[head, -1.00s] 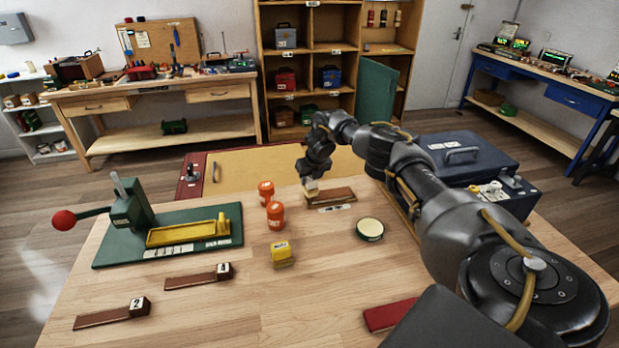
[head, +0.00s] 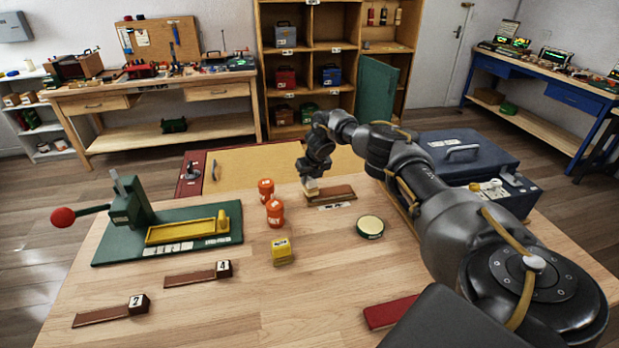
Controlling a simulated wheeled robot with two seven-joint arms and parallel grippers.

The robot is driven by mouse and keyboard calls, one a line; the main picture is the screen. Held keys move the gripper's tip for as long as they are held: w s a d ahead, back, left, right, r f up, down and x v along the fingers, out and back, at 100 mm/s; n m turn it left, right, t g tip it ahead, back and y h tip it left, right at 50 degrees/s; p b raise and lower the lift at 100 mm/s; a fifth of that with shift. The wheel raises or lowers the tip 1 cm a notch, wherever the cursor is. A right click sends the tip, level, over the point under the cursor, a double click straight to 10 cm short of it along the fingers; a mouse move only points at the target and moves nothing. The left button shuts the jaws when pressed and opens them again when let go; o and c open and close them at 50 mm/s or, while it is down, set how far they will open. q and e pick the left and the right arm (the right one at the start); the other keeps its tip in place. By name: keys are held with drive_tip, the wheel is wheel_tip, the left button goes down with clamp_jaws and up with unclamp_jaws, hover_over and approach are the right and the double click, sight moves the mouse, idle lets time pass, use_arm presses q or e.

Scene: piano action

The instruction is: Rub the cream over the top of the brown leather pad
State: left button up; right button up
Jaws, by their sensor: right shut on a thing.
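The brown leather pad (head: 338,195) lies on a holder with a white label, towards the far side of the wooden table. My right gripper (head: 311,181) points down over the pad's left end. It is shut on a small pale block (head: 311,190), which is at the pad's top; I cannot tell whether it touches. A round green tin with a cream-coloured top (head: 370,225) stands to the right and nearer. No cream can be made out on the pad. My left gripper is not in view.
A green press (head: 130,210) with a yellow tray is at left. Numbered brown strips (head: 195,275) and a red block (head: 390,311) lie nearer. A dark blue case (head: 470,155) stands right.

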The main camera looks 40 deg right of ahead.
drive_tip(key=shift+f+b, duration=0.45)
drive_tip(key=shift+f, duration=0.2)
drive_tip(key=shift+d+r, duration=0.1)
drive_tip(key=shift+d, duration=0.05)
drive_tip(key=shift+s+d, duration=0.5)
drive_tip(key=shift+d, duration=0.3)
drive_tip(key=shift+s+d, duration=0.45)
drive_tip(key=shift+d, duration=0.35)
drive_tip(key=shift+s+d+b, duration=0.2)
drive_tip(key=shift+s+d, duration=0.25)
drive_tip(key=shift+d, duration=0.45)
drive_tip(key=shift+s+d+b, duration=0.15)
drive_tip(key=shift+s+d, duration=0.3)
drive_tip(key=shift+d, duration=0.4)
drive_tip(key=shift+s+d+b, duration=0.35)
drive_tip(key=shift+s+d, duration=0.2)
drive_tip(key=shift+d, duration=0.3)
drive_tip(key=shift+s+d+b, duration=0.3)
drive_tip(key=shift+s+d, duration=0.2)
drive_tip(key=shift+d, duration=0.3)
drive_tip(key=shift+d, duration=0.1)
